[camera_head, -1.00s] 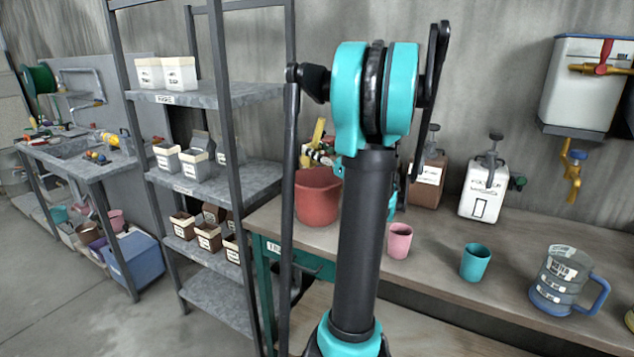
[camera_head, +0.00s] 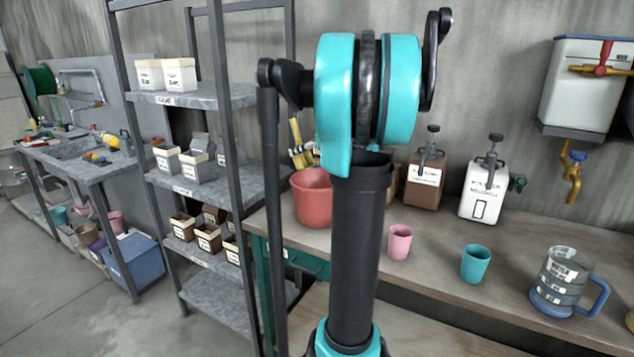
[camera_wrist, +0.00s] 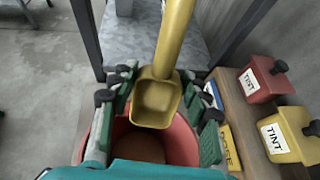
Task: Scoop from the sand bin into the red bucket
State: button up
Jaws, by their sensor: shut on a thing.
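The red bucket (camera_head: 312,205) stands on the workbench, left of my arm. In the wrist view its rim (camera_wrist: 183,148) lies below my gripper, and a brown surface shows inside; I cannot tell whether that is sand or the bottom. My gripper (camera_wrist: 157,112) is shut on a yellow scoop (camera_wrist: 155,104), its green fingers on either side. The scoop's pan looks empty, and its handle runs to the top of the view. In the head view the yellow scoop (camera_head: 296,136) shows above the bucket, with the gripper mostly hidden by my arm. I cannot identify the sand bin.
Pink (camera_head: 400,242) and teal (camera_head: 475,263) cups and a clear jug (camera_head: 562,282) stand right of the bucket. Brown (camera_head: 425,180) and white (camera_head: 484,188) dispensers stand behind. A shelf rack (camera_head: 205,180) is close on the left. Red (camera_wrist: 264,80) and yellow (camera_wrist: 285,137) labelled containers are beside the bucket.

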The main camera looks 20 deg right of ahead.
jog(key=shift+w+a+r+g+h, duration=0.3)
jog(key=shift+w+r+g+h, duration=0.2)
jog(key=shift+g, duration=0.4)
jog(key=w+g, duration=0.1)
jog(key=a+f+g+h, duration=0.1)
jog(key=g, duration=0.1)
jog(key=shift+w+f+h+b, duration=0.25)
jog(key=shift+w+h+b, duration=0.05)
jog(key=shift+w, duration=0.05)
jog(key=w+a+f+g+h, duration=0.3)
jog(key=w+f+g, duration=0.2)
jog(key=w+g, duration=0.1)
jog(key=shift+w+a+f+g, duration=0.15)
jog(key=shift+w+f+g, duration=0.2)
jog(key=shift+w+g, duration=0.05)
